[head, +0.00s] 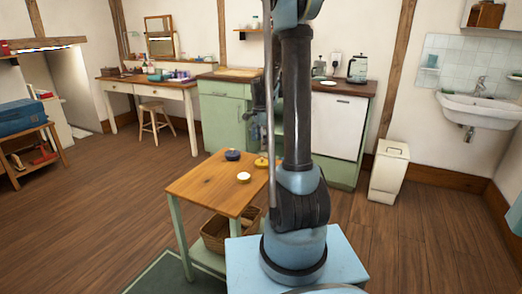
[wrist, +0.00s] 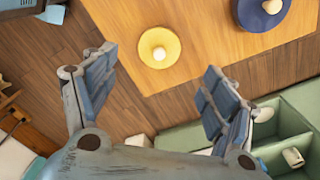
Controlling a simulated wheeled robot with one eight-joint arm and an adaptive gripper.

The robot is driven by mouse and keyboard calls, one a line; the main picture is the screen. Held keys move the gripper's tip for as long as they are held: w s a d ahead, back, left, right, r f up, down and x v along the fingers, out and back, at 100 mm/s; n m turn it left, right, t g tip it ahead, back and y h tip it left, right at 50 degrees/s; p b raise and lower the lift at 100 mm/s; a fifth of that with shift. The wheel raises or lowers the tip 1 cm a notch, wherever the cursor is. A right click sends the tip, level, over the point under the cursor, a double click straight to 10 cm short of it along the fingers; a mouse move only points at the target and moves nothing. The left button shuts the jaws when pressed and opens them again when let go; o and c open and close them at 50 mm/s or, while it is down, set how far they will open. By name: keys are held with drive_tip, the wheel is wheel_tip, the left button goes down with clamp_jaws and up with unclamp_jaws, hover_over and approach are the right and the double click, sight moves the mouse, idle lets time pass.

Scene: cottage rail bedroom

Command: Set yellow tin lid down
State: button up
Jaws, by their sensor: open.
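The yellow tin lid (wrist: 159,48) is a round disc with a pale knob, in the wrist view near the edge of a wooden table top (wrist: 205,50). It appears to be the yellow thing (head: 262,162) beside my arm in the head view. My gripper (wrist: 160,64) is open, with its fingers spread and nothing between them. The lid shows ahead of the fingertips, apart from both. What lies directly under the lid is hidden.
A dark blue lidded tin (head: 232,155) and a small cream-topped round item (head: 243,177) stand on the same table. A basket (head: 214,236) sits on its lower shelf. Green cabinets (head: 223,108) stand behind.

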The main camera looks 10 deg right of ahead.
drive_tip(key=s+r+n, duration=0.4)
drive_tip(key=s+r, duration=0.3)
drive_tip(key=s, duration=0.3)
drive_tip(key=s+f+n, duration=0.2)
drive_tip(key=s+n, duration=0.1)
drive_tip(key=s, duration=0.5)
drive_tip(key=s+f+n+t, duration=0.1)
drive_tip(key=s+n, duration=0.3)
drive_tip(key=s, duration=0.4)
drive_tip(key=s+f+n+t, duration=0.1)
drive_tip(key=s+f+n, duration=0.2)
drive_tip(key=s, duration=0.5)
drive_tip(key=shift+s+d+n, duration=0.3)
drive_tip(key=shift+s+n, duration=0.1)
drive_tip(key=shift+n, duration=0.2)
